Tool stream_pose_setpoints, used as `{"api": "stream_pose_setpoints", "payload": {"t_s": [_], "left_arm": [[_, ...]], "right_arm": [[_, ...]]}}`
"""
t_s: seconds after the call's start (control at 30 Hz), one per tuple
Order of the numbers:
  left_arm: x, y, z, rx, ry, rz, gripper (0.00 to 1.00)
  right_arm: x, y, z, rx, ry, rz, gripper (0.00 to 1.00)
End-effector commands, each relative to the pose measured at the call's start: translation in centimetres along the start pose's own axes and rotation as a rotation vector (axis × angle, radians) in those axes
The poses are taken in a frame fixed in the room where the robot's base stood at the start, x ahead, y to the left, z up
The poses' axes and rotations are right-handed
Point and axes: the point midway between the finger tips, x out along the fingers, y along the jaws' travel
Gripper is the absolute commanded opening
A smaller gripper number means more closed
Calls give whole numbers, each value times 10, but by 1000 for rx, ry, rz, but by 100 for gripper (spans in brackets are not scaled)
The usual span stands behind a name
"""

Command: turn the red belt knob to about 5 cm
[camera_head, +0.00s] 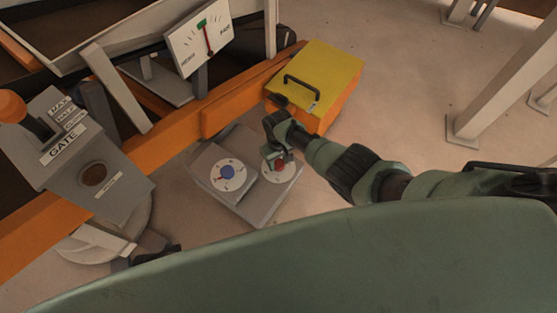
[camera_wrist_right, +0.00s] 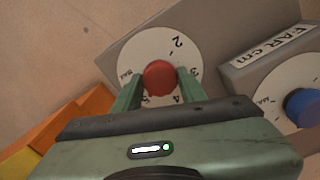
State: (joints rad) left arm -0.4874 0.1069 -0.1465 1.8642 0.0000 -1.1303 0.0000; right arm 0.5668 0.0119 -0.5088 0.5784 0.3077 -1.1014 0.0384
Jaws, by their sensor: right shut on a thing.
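The red knob (camera_wrist_right: 159,78) sits in the middle of a round white dial (camera_wrist_right: 135,68) with the numbers 2, 3, 4 and 5 around it. My right gripper (camera_wrist_right: 158,84) is shut on the red knob, with one finger on each side. In the head view my right gripper (camera_head: 279,158) reaches down over the right-hand dial (camera_head: 285,176) and covers most of the knob. No pointer on the red knob can be made out, so its setting cannot be read. My left gripper does not show.
A blue knob (camera_head: 227,172) on its own dial stands just left, its box marked "FAR cm" in the wrist view. A yellow-topped box (camera_head: 330,75) with a black handle is behind. A GATE lever panel (camera_head: 95,178) and a needle gauge (camera_head: 200,42) stand left.

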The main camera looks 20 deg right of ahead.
Motion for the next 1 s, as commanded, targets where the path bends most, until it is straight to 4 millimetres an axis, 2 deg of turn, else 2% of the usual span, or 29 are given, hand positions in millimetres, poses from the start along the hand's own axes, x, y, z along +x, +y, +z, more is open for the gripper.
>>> {"api": "stream_pose_setpoints", "payload": {"t_s": [0.67,0.7,0.77,1.0], "left_arm": [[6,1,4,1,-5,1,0],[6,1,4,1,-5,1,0],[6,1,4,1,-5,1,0],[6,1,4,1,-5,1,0]], "right_arm": [[0,0,0,63,-1,0,0],[0,0,0,63,-1,0,46],[0,0,0,62,-1,0,63],[0,0,0,62,0,0,63]]}}
